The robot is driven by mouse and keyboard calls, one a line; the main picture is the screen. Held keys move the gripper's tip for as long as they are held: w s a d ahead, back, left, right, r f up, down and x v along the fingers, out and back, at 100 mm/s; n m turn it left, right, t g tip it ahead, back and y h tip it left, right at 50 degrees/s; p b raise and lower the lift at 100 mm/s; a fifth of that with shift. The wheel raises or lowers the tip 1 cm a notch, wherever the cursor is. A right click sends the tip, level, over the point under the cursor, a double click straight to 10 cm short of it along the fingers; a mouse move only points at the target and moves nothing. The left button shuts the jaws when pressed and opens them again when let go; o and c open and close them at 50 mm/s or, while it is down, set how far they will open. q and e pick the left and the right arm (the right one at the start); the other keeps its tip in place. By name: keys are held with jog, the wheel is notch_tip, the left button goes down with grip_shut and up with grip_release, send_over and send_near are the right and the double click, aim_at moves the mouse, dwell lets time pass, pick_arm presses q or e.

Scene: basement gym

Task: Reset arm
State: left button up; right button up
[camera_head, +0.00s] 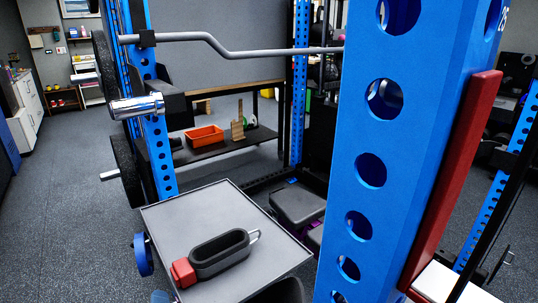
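The task names no object. Neither of my grippers can be made out in the head view. Dark rounded shapes at the bottom edge, below the tray, are cut off, and I cannot tell what they are. A grey flat tray-like table (178,222) stands in front of me. On it lies a dark grey, elongated, open oval item (221,262) with a thin metal loop at its right end. A small red block (183,272) sits at its left end, touching or very close to it.
A blue perforated rack post (385,150) rises close on the right, with a red pad (455,170) beside it. Another blue post (157,140) and a barbell (230,50) stand behind the table. An orange bin (204,137) is on a low shelf. Floor at left (75,190) is clear.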

pick_arm(q)
jog(key=s+a+f+n+g+h+p, duration=0.1)
jog(key=s+n+g+h+p, duration=0.4)
jog(key=s+n, duration=1.5)
jog(key=s+p, duration=0.3)
jog(key=s, duration=0.4)
jog(key=shift+a+f+h+p, duration=0.2)
jog(key=shift+f+h+p, duration=0.1)
jog(key=shift+f+p, duration=0.1)
pick_arm(e)
notch_tip(320, 180, up, 8)
jog(key=shift+s+f+m+t, duration=0.2)
jog(key=shift+m+t, duration=0.1)
jog(key=shift+t, duration=0.1)
jog(key=shift+w+d+r, duration=0.1)
jog(key=shift+w+r, duration=0.2)
jog(key=shift+w, duration=0.2)
jog(key=shift+s+f, duration=0.1)
jog(key=shift+s, duration=0.1)
